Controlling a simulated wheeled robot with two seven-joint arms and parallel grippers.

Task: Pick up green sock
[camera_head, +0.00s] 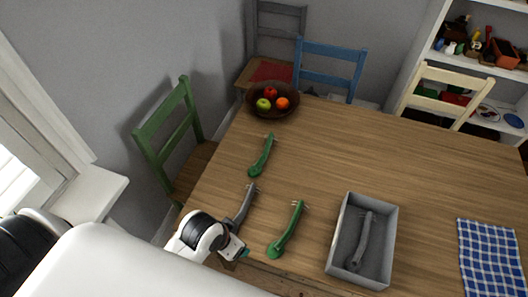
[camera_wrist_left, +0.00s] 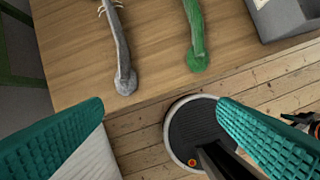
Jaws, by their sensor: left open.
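Two long, thin green socks lie on the wooden table. The nearer green sock (camera_head: 287,230) lies left of the grey box, and its near end shows in the wrist view (camera_wrist_left: 196,40). The farther green sock (camera_head: 262,156) lies below the fruit bowl. A grey sock (camera_head: 242,207) lies left of the nearer green one and also shows in the wrist view (camera_wrist_left: 120,52). My left gripper (camera_head: 240,253) is at the table's near edge, just short of the grey sock's near end. Its teal fingers (camera_wrist_left: 160,103) are wide apart with nothing between them. My right gripper is out of view.
A grey box (camera_head: 387,222) holds another grey sock (camera_head: 364,240). A blue checked cloth (camera_head: 490,258) lies at the right. A fruit bowl (camera_head: 263,112) stands at the back. Green (camera_head: 160,138), blue (camera_head: 330,52) and cream (camera_head: 452,76) chairs surround the table. The table's middle is clear.

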